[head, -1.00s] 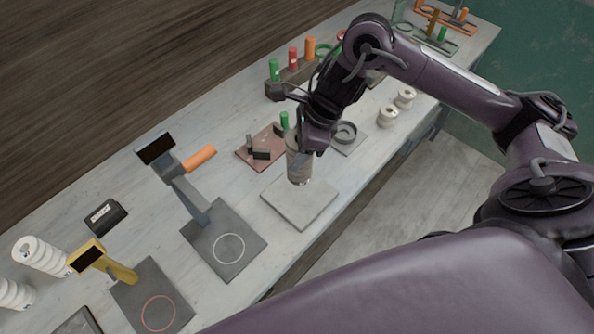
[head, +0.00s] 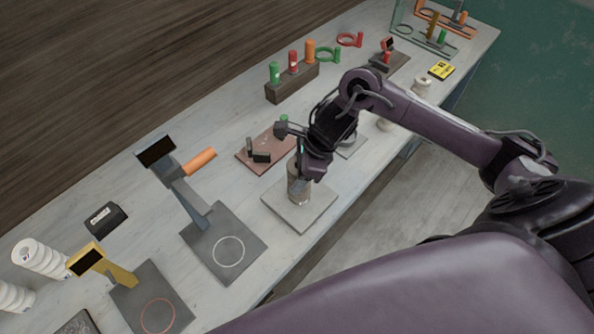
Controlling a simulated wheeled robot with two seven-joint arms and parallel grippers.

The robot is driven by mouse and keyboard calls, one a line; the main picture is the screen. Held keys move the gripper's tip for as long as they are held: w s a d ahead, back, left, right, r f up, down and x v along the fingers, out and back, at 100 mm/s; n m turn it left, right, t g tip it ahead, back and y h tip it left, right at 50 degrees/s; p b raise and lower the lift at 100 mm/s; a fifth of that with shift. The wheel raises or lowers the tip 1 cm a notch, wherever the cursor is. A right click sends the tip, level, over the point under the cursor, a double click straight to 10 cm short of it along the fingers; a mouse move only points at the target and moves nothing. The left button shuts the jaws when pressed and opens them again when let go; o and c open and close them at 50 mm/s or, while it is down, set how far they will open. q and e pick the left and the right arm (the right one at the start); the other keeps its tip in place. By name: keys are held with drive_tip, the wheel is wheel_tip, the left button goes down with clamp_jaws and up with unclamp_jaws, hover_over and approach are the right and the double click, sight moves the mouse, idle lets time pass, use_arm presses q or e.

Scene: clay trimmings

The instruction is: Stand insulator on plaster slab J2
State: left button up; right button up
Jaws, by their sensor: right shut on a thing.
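A grey-brown, roughly cylindrical insulator (head: 298,190) is upright on or just above the pale square plaster slab (head: 310,217). Its base looks level with the slab's surface, but I cannot tell for sure whether it touches. My right gripper (head: 301,170) is shut on the insulator's upper part from above, and the gripper hides its top. No marking that reads J2 shows on the slab. My left gripper is not in view.
Left of the slab stand a dark plate with a white circle (head: 251,246) and a post with a screen (head: 156,151). A reddish board (head: 250,160) with small blocks lies behind. The bench's front edge is close to the slab.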

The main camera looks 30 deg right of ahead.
drive_tip(key=shift+f, duration=0.1)
drive_tip(key=o, duration=1.4)
drive_tip(key=v, duration=1.2)
